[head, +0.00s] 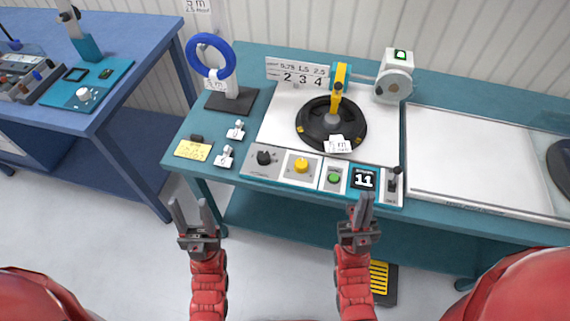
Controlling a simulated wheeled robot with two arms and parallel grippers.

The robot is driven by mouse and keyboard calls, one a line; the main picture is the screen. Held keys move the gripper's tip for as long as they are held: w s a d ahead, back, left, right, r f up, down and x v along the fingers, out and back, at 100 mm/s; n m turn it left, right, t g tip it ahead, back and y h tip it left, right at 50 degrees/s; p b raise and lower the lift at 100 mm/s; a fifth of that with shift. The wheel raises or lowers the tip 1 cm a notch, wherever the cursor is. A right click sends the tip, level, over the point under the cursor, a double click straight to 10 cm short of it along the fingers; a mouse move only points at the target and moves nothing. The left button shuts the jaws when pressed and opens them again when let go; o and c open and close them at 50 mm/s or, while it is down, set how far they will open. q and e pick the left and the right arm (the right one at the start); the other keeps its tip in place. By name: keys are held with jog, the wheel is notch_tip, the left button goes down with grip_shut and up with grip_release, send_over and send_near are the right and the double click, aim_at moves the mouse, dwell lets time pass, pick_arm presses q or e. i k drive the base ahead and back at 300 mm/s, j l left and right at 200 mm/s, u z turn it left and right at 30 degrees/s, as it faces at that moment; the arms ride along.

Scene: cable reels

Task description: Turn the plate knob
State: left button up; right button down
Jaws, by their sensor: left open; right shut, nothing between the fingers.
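A control panel runs along the front edge of the teal table. It carries a black knob (263,157) on a grey plate at its left end and a yellow knob (301,165) on a white plate beside it. The frame does not show which is called the plate knob. My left gripper (193,209) is open and empty, in front of the table, left of and below the black knob. My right gripper (361,207) is shut and empty, just in front of the panel below the display. Neither gripper touches a knob.
A blue coil (228,62) stands at left. A blue table (150,50) stands further left.

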aim_at(301, 165)
jog(key=j+z, duration=0.15)
jog(key=z, duration=0.2)
jog(key=j+z, duration=0.2)
jog(key=z, duration=0.15)
jog(key=j+z, duration=0.2)
jog(key=z, duration=0.15)
jog(key=i, duration=0.05)
